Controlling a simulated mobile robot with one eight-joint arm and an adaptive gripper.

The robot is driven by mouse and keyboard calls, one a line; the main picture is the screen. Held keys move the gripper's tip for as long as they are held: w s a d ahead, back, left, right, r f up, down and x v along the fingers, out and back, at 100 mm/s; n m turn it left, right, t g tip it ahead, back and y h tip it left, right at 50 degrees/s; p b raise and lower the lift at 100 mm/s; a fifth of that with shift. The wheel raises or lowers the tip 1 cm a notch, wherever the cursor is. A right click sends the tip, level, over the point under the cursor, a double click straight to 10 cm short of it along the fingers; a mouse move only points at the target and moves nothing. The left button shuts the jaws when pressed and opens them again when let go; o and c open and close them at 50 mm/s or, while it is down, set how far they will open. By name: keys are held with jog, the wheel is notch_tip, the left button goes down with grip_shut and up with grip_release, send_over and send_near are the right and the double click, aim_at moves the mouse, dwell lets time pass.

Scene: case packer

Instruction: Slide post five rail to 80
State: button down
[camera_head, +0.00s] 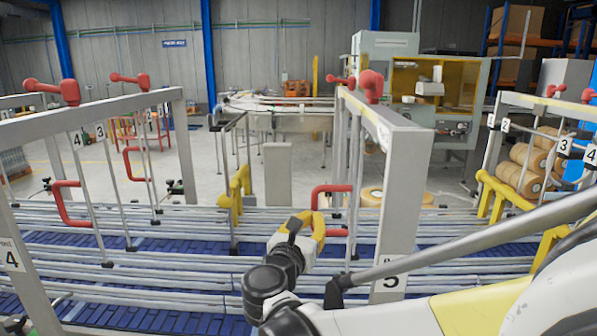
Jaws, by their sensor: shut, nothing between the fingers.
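Post five is a grey frame (401,200) marked with a "5" plate (391,281), standing right of centre over the conveyor. A red clamp knob (371,86) sits on top of it. A red U-shaped handle (331,188) shows left of the post. My gripper (317,226), dark with white and yellow parts, is shut and empty, overlapping the handle's lower part in the picture; I cannot tell whether they touch. Thin metal guide rails (180,245) run across at conveyor height. No scale reading is legible.
A post marked "4" (11,255) stands at the left, another frame (545,103) at the right. Yellow brackets (240,193) stand along the rails above the blue conveyor belt (150,318). A case-packing machine (385,46) is behind. Open floor (215,165) lies beyond the conveyor.

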jog(key=shift+s+a, duration=0.1)
jog(key=shift+s, duration=2.7)
dwell(1.4)
jog(key=c, duration=1.3)
grip_release()
jog(key=shift+o, duration=0.2)
jog(key=v, duration=0.7)
